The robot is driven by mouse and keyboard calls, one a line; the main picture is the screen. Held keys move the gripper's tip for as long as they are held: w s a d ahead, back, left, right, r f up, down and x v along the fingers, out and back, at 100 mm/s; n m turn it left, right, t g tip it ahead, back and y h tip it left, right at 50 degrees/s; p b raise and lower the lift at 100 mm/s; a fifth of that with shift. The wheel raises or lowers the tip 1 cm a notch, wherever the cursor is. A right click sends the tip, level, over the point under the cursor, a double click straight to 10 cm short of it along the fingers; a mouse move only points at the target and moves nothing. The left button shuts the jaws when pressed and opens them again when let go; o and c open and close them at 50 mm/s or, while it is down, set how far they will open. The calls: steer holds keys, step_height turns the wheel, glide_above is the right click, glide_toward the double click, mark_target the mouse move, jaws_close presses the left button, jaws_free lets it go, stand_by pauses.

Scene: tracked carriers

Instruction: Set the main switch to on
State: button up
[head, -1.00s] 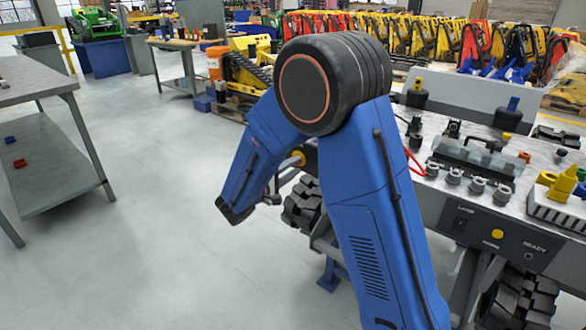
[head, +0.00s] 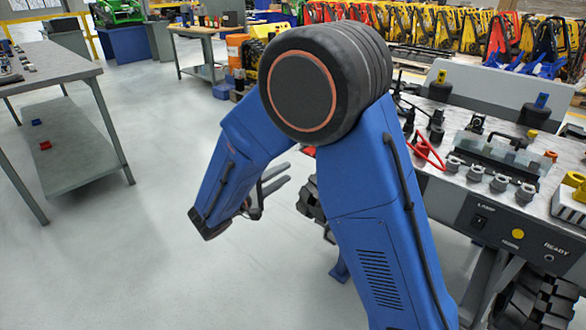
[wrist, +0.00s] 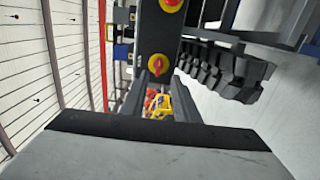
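Two red rotary knobs on yellow discs sit on a dark upright panel in the wrist view. One knob (wrist: 158,66) is near the middle, ahead of my fingers; the other knob (wrist: 172,4) is cut by the top edge. No label is readable, so I cannot tell which is the main switch or how it is set. My gripper (wrist: 158,102) is open and empty, with a gap between its two grey fingers. The head view shows my gripper (head: 276,178) left of the carrier bench, apart from it; the knobs are hidden there behind my arm.
The bench's front panel (head: 455,212) carries a LAMP switch (head: 479,222), a yellow button (head: 518,234) and a READY mark. Black tracks (wrist: 225,70) stand right of the knobs in the wrist view. A grey table (head: 50,66) stands left; floor between is clear.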

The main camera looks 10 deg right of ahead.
steer(key=shift+v, duration=1.95)
steer(key=shift+d, duration=0.1)
steer(key=s+d+r+m+g+y, duration=0.15)
steer(key=s+d+g, duration=0.35)
steer(key=d, duration=0.5)
steer(key=s+d+r+m+g+y, duration=0.15)
steer(key=s+d+g, duration=0.25)
steer(key=s+d, duration=0.45)
steer(key=s+d+m+t+y, duration=0.2)
steer(key=s+y, duration=0.9)
steer(key=s, duration=0.6)
steer(key=shift+d+r+m+t+y, duration=0.2)
steer(key=shift+r+m+t+y, duration=0.3)
steer(key=shift+m, duration=0.6)
